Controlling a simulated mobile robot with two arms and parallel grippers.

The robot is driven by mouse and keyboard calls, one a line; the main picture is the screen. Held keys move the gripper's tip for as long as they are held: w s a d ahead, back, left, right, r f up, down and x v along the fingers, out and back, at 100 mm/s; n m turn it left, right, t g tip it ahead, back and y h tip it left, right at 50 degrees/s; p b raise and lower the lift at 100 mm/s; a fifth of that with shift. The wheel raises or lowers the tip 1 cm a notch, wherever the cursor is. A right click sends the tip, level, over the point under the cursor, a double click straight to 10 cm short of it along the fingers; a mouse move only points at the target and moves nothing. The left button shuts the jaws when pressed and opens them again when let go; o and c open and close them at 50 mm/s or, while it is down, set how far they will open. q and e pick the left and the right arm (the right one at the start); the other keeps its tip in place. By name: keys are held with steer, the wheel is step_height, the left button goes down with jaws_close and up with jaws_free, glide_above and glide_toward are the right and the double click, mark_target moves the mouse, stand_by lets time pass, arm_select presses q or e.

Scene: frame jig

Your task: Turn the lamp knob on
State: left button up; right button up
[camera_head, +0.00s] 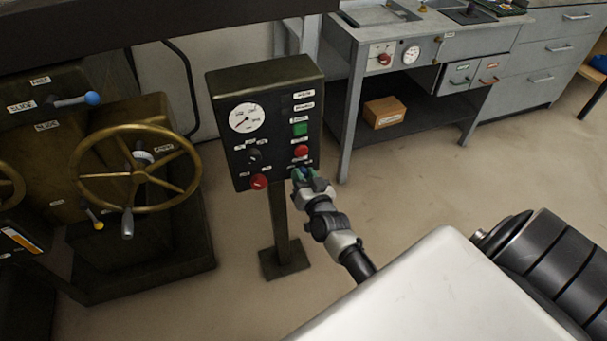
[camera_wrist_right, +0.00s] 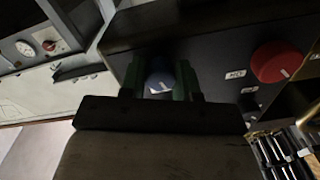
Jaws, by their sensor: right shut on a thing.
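A dark upright control box (camera_head: 265,100) stands on a post. At its lower right my right gripper (camera_head: 308,177) reaches the front panel. In the right wrist view its two green fingers are shut on a blue knob (camera_wrist_right: 160,80) with a white pointer mark, one finger on each side. In the head view the gripper mostly hides this knob. A red knob (camera_head: 259,181) sits to its left on the panel; it also shows in the right wrist view (camera_wrist_right: 278,62). The small labels are too blurred to read, so I cannot confirm which is the lamp knob. My left gripper is out of view.
The box also carries a dial gauge (camera_head: 247,117), a black knob (camera_head: 256,155), a green button (camera_head: 299,129) and a red button (camera_head: 301,151). A brass handwheel (camera_head: 137,126) stands at left. A grey bench (camera_head: 345,110) with a cardboard box (camera_head: 384,112) stands behind.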

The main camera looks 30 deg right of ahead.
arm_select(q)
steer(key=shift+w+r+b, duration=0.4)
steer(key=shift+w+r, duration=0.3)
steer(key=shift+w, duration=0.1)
arm_select(e)
steer(key=shift+m+h, duration=0.3)
steer(key=shift+m, duration=6.2)
steer(key=o, duration=0.9)
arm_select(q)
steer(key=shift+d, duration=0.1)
arm_select(e)
steer(key=shift+s, duration=0.1)
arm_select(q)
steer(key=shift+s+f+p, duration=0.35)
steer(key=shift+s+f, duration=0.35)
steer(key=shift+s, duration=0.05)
arm_select(e)
steer(key=v, duration=1)
steer(key=shift+s+a, duration=0.1)
steer(key=shift+s, duration=0.25)
